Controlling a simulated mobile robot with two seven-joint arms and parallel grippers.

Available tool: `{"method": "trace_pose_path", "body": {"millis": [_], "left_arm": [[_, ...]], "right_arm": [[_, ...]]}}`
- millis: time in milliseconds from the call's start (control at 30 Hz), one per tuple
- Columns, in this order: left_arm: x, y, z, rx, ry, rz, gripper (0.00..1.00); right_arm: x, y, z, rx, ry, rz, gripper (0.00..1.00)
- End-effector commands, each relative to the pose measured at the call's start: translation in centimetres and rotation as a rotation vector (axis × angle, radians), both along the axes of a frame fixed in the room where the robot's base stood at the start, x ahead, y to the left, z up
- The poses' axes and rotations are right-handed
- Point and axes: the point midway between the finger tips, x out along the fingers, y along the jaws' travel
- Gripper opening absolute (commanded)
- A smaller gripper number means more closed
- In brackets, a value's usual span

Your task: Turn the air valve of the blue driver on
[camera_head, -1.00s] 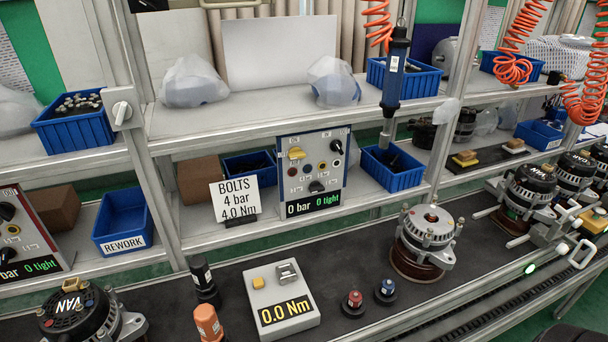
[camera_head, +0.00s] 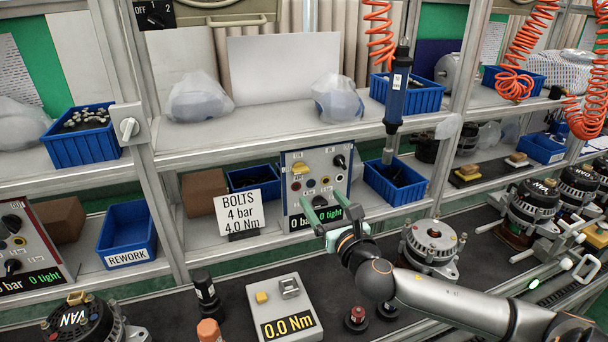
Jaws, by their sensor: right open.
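The blue driver (camera_head: 397,90) hangs upright above the middle shelf at the back right. The blue-framed control panel (camera_head: 313,168) stands on the lower shelf and reads "0 bar 0 tight". A yellow valve handle (camera_head: 300,169) is at the panel's upper left, lying roughly sideways. A black knob (camera_head: 340,161) is at its upper right. My right gripper (camera_head: 331,207) is open and empty, its green fingers pointing up in front of the panel's lower part. It sits below the yellow handle in the picture and covers the panel's lower middle. My left gripper is not in view.
A bolts sign (camera_head: 239,214) stands left of the panel, and a blue bin (camera_head: 397,182) right of it. A torque tester (camera_head: 287,312) reading 0.0 Nm and an alternator (camera_head: 432,244) stand on the dark bench. Another control panel (camera_head: 35,245) is at the far left.

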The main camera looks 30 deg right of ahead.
Motion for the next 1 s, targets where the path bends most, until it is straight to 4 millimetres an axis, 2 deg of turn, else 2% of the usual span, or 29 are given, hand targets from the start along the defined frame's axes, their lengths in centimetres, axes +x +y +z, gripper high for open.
{"method": "trace_pose_path", "body": {"millis": [167, 633, 800, 1000], "left_arm": [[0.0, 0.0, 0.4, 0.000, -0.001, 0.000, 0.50], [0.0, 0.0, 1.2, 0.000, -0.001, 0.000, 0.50], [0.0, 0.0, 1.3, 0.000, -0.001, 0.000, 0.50], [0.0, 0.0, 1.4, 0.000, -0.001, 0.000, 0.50]], "right_arm": [[1.9, -0.5, 0.3, -0.004, -0.003, -0.003, 0.82], [9.4, -2.3, 0.1, 0.001, 0.000, -0.003, 0.82], [11.1, -2.7, 0.1, 0.001, 0.000, -0.001, 0.82], [11.8, -2.8, 0.0, 0.001, 0.001, -0.001, 0.82]]}}
